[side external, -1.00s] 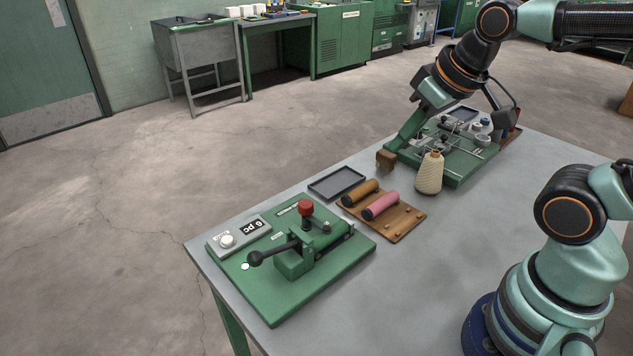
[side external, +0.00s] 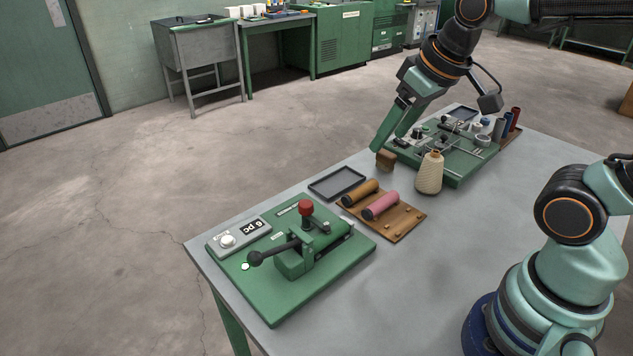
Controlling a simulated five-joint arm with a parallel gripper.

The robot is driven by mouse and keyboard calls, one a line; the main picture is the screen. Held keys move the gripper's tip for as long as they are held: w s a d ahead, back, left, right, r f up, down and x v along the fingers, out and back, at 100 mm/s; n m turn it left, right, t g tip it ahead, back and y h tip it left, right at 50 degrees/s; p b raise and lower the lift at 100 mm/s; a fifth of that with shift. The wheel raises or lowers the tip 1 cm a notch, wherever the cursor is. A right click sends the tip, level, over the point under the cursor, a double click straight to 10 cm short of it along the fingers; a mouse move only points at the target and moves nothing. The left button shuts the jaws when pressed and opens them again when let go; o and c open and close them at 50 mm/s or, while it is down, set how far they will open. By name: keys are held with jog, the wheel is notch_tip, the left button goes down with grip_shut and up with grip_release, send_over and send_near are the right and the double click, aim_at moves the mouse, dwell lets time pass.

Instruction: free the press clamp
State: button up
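The press (side external: 296,262) stands on a green base plate (side external: 275,308) at the near left of the table. It has a red knob (side external: 306,208) on top and a black ball-ended lever (side external: 275,252) reaching out to the left. Whether its clamp is tight cannot be told. My gripper (side external: 387,144) is far from it, at the back of the table, pointing down with its two green fingers apart. Whether a finger touches the block cannot be told.
A cream thread cone (side external: 430,174) stands near my gripper, before a green plate (side external: 455,173) with metal rods.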

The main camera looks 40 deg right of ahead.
jog(key=w+a+n+g, duration=0.1)
jog(key=w+a+g, duration=0.15)
jog(key=w, duration=0.45)
jog(key=n+g, duration=0.1)
jog(key=g, duration=0.2)
send_near(306, 203)
jog(key=shift+t, duration=0.25)
notch_tip(306, 203, down, 8)
jog(key=shift+s+f, duration=0.15)
jog(key=shift+f, duration=0.1)
grip_shut()
dwell(0.9)
